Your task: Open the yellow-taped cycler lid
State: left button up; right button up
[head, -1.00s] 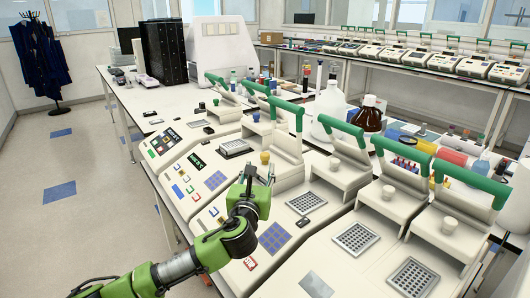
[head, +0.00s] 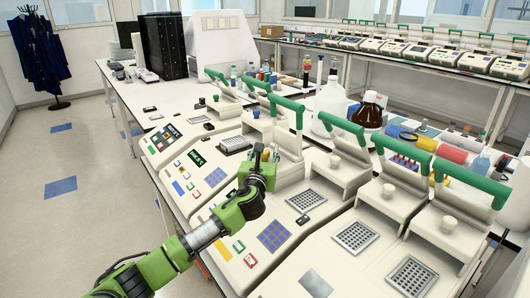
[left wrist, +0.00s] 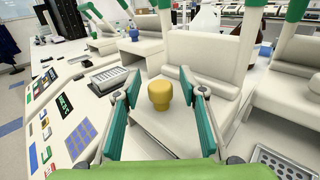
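The yellow knob (left wrist: 160,93) stands upright on a pale panel of a cycler (left wrist: 150,128) in the left wrist view. My left gripper (left wrist: 162,85) is open, with one teal finger on each side of the knob and a visible gap on both sides. In the head view my left gripper (head: 262,156) is over that same cycler and hides most of the knob. A green bar handle (head: 285,113) rises behind it. I cannot make out tape apart from the yellow knob. My right gripper is not in view.
Neighbouring cyclers with white knobs (head: 388,190) and green handles (head: 470,180) stand close on the right. More cyclers stand on the left. Bottles, including a brown one (head: 370,112), stand behind the row. The floor (head: 70,215) at left is clear.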

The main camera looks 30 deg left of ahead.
aim_at(284, 154)
pick_arm(q)
grip_shut()
jog(key=w+d, duration=0.1)
jog(key=w, duration=0.1)
jog(key=w+d+b, duration=0.1)
jog(key=w, duration=0.1)
jog(key=w+d, duration=0.1)
jog(key=w, duration=0.2)
jog(key=shift+w+f, duration=0.1)
jog(key=w+d+b, duration=0.2)
jog(key=w+b, duration=0.1)
jog(key=w, duration=0.3)
jog(key=shift+d+b, duration=0.25)
jog(key=shift+b, duration=0.05)
jog(key=shift+w, duration=0.1)
jog(key=shift+c, duration=1)
grip_release()
jog(key=shift+o, duration=1)
